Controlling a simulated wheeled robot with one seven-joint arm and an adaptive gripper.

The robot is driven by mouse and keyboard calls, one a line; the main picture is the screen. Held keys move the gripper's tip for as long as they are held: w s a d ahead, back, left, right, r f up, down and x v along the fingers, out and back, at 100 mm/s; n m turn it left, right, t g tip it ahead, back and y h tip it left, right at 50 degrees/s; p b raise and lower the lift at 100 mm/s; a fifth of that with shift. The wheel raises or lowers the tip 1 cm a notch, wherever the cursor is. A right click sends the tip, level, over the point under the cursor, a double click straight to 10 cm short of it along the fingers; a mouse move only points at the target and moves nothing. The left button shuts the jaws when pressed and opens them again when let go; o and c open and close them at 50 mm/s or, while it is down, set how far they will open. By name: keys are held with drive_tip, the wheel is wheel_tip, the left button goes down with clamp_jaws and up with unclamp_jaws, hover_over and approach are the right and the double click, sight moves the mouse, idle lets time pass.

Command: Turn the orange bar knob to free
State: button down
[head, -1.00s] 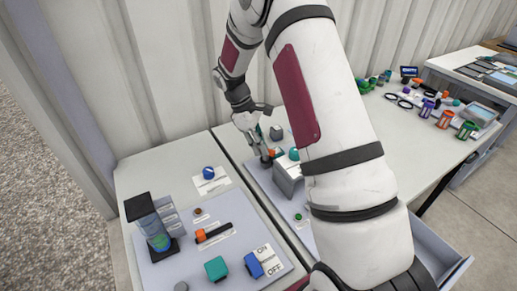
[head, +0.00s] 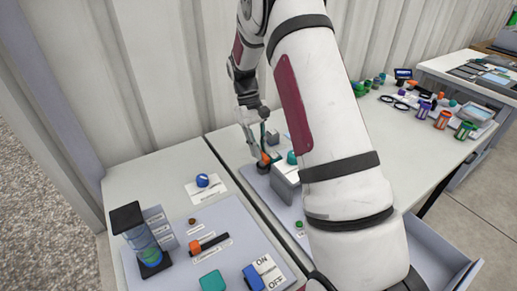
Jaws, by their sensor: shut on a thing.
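An orange knob (head: 265,158) stands on the grey panel of the right-hand table, beside a grey box. My gripper (head: 264,154) reaches down to it from above, and its fingers are shut on it. The fingers and their dark tips hide much of the knob, so I cannot read which way its bar points. Any free marking near it is too small or hidden to read. A second orange piece (head: 195,247) with a black bar lies on the left panel, well apart from my gripper.
The grey box (head: 286,180) stands close to the right of my gripper, with a teal knob (head: 291,157) behind it. A corrugated wall rises close behind.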

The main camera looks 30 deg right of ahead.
idle(0.5)
drive_tip(key=c, duration=1.6)
unclamp_jaws()
drive_tip(key=shift+o, duration=0.2)
drive_tip(key=v, duration=1.2)
